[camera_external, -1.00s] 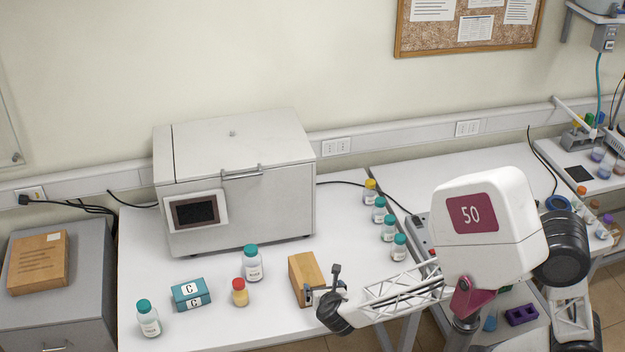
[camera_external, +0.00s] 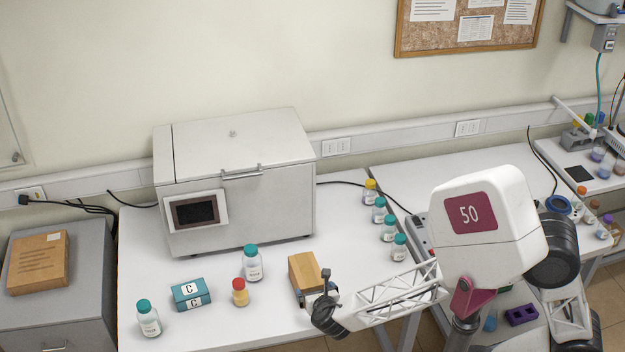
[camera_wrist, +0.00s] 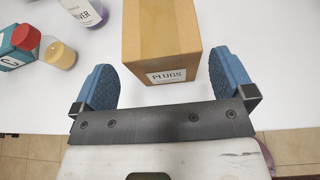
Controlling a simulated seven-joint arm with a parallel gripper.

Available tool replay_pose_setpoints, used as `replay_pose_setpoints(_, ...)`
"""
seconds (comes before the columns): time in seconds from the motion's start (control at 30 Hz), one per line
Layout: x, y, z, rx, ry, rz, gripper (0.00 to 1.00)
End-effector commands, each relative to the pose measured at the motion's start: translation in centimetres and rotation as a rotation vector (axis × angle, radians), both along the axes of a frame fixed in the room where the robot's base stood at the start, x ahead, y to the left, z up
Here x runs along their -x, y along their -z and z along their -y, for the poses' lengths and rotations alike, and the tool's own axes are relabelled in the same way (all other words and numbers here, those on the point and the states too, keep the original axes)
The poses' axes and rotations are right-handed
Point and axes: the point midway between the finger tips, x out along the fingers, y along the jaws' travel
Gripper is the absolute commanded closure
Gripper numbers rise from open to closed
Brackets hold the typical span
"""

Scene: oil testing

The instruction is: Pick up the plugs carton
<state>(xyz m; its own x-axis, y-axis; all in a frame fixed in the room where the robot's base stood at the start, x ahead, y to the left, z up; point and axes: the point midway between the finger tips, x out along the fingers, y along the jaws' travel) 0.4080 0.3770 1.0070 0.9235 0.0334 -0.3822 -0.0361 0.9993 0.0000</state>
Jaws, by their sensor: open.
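The plugs carton (camera_external: 304,272) is a brown cardboard box standing on the white table, right of the small bottles. In the wrist view the plugs carton (camera_wrist: 163,35) shows its top and a front face with a white "PLUGS" label. My gripper (camera_wrist: 162,84) is open, with one blue finger pad at each side of the carton's near end. The pads look apart from the carton's sides, and nothing is held. In the external view my gripper (camera_external: 325,294) is at the carton's near right end and hides part of it.
A yellow-filled bottle (camera_external: 240,292), a teal-capped bottle (camera_external: 252,263) and a teal box marked C (camera_external: 191,295) stand left of the carton. A large white machine (camera_external: 235,185) stands behind.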

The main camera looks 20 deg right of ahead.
Motion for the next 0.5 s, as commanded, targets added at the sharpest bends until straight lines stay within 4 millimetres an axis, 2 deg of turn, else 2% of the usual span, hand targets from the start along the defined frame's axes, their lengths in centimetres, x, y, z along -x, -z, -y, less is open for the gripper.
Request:
replay_pose_setpoints(0.17,-0.73,0.33,-0.04,0.0,0.0,-0.001,0.0)
replay_pose_setpoints(0.5,-0.79,0.34,-0.03,0.0,-0.001,-0.001,0.0)
